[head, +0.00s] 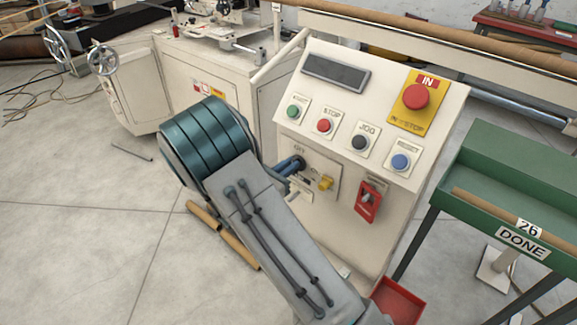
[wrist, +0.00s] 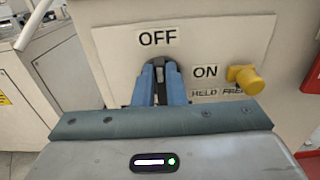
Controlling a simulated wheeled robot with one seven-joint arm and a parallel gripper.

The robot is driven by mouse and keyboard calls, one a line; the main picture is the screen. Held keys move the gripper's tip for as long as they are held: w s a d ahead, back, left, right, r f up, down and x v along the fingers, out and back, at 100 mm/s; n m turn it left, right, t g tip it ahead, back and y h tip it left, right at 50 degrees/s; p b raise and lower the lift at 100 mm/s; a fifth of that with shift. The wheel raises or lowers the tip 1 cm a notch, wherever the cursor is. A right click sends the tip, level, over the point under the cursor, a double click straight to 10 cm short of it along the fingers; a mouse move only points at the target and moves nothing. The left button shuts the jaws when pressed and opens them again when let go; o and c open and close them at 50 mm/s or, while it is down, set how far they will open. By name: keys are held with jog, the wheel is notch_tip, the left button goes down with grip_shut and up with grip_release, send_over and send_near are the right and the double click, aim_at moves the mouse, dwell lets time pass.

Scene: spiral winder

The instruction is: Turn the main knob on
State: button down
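The main knob (wrist: 158,72) is a dark handle on a pale plate on the front of the cream control cabinet. It stands upright below the OFF label (wrist: 158,38); the ON label (wrist: 205,72) is to its right. My gripper (wrist: 160,80) has its two blue fingers on either side of the knob, with the dark handle filling the narrow gap between them. The fingers hide most of the knob. In the head view my gripper (head: 291,165) reaches the plate from the left, and my arm covers the lower cabinet front.
A yellow knob (wrist: 245,79) sits close right of the ON label. A red switch (head: 367,201) is further right. Above are several push buttons and a red stop button (head: 416,96) on yellow. A green table (head: 480,190) stands at the right.

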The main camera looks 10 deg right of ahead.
jog(key=shift+f+m+b, duration=0.1)
jog(key=shift+m+b, duration=0.3)
jog(key=shift+b, duration=0.05)
jog(key=m+b, duration=0.5)
jog(key=b, duration=0.1)
jog(key=s+f+m+b, duration=0.1)
jog(key=m+b, duration=0.3)
jog(key=b, duration=0.3)
jog(key=d+f+m+b, duration=0.1)
jog(key=m+b, duration=0.4)
jog(key=b, duration=0.1)
jog(key=shift+s+m, duration=0.25)
jog(key=shift+m, duration=0.05)
jog(key=m+b, duration=0.2)
jog(key=b, duration=0.1)
jog(key=shift+b, duration=0.4)
jog(key=shift+r+m+b, duration=0.15)
jog(key=shift+m+b, duration=0.25)
jog(key=shift+b, duration=0.05)
jog(key=c, duration=1.5)
grip_release()
